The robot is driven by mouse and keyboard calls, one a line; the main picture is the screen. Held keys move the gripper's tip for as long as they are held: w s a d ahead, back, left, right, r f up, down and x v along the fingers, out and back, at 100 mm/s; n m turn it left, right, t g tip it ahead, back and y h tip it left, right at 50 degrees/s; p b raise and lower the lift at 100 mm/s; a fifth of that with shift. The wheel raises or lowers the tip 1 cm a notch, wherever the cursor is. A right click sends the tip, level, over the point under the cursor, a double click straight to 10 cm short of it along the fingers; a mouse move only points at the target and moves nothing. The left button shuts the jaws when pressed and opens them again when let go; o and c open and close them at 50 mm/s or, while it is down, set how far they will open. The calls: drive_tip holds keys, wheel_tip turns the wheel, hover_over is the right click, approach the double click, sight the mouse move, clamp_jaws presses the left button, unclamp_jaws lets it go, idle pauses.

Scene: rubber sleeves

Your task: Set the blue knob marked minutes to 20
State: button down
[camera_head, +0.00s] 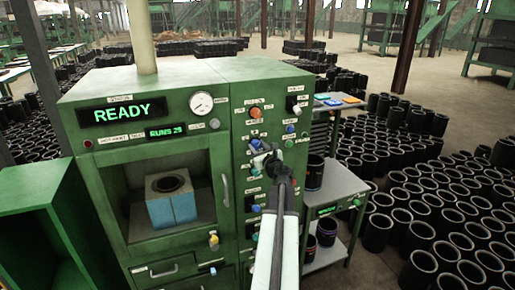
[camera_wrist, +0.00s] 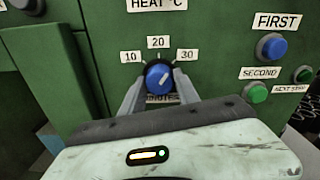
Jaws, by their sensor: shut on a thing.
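The blue knob (camera_wrist: 158,78) sits on the green panel under the white labels 10, 20 (camera_wrist: 158,42) and 30. A label below it, partly hidden by my gripper, seems to read minutes. A pale line on the knob looks slanted, its upper end toward the right; which number it points to is hard to tell. My gripper (camera_wrist: 157,84) has one finger on each side of the knob and is shut on it. In the head view my gripper (camera_head: 267,160) is at the machine's control panel and hides the knob.
A HEAT °C label (camera_wrist: 157,4) is above. A blue FIRST button (camera_wrist: 271,46) and a green SECOND button (camera_wrist: 256,93) are to the right. The green machine (camera_head: 100,160) shows READY. A side table (camera_head: 335,185) stands right, with many black sleeves (camera_head: 420,240) beyond.

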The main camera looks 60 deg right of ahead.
drive_tip(key=n, duration=0.6)
drive_tip(key=shift+n, duration=0.3)
idle(0.5)
drive_tip(key=c, duration=0.9)
unclamp_jaws()
drive_tip(key=shift+s, duration=0.1)
drive_tip(key=v, duration=0.7)
drive_tip(key=shift+s+a, duration=0.25)
drive_tip(key=shift+w, duration=0.1)
